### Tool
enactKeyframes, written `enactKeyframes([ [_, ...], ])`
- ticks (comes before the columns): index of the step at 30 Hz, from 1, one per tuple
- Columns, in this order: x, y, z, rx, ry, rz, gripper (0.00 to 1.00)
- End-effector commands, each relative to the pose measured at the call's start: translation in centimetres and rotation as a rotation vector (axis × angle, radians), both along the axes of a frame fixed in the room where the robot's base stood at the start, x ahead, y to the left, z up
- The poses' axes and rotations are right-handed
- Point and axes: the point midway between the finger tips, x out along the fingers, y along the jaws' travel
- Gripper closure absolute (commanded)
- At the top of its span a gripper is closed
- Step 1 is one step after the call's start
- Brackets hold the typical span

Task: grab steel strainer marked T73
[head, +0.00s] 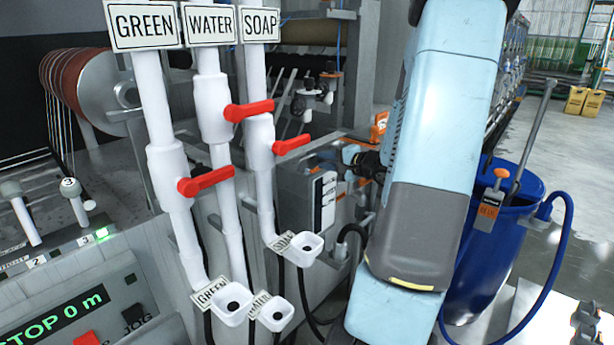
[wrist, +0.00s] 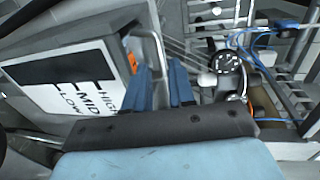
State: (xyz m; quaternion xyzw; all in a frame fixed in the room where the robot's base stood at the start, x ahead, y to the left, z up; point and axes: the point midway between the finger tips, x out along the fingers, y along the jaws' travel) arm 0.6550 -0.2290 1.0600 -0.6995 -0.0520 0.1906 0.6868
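No mark T73 is readable in either view, and I cannot make out the strainer's bowl. An orange tag (head: 379,127) stands behind the tank in the head view, its lettering too small to read. In the wrist view a bent metal rod (wrist: 155,38), possibly a handle, runs beside an orange patch (wrist: 132,62) at the tank's edge. My gripper (wrist: 161,68) is open, its two blue fingers apart, with the rod near the left finger. I see nothing clearly held between them. In the head view my arm hides part of this area.
A grey tank (wrist: 75,75) marked LOW, MID, HIGH is left of my fingers. White pipes with red valves (head: 248,110) and small funnels (head: 303,249) stand left. A blue barrel (head: 485,255) stands right.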

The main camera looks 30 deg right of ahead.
Motion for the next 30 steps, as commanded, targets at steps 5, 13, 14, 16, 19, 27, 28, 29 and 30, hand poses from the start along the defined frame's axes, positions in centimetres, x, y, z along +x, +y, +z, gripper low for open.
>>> enactKeyframes([
  [5, 1.8, 0.7, -0.4, 0.000, 0.000, 0.002, 0.76],
  [13, 3.6, 1.2, -0.9, 0.000, 0.000, 0.002, 0.76],
  [14, 4.0, 1.3, -1.1, 0.001, 0.000, 0.002, 0.76],
  [16, 4.9, 1.5, -1.4, 0.001, 0.000, 0.003, 0.76],
  [19, 6.1, 1.9, -1.6, 0.000, -0.001, 0.004, 0.76],
  [27, 7.1, 2.3, -1.8, -0.001, 0.000, 0.002, 0.76],
  [28, 7.1, 2.3, -1.8, -0.001, 0.000, 0.002, 0.76],
  [29, 7.0, 2.3, -1.8, -0.001, 0.000, 0.002, 0.76],
  [30, 7.0, 2.3, -1.8, -0.001, 0.000, 0.002, 0.76],
])
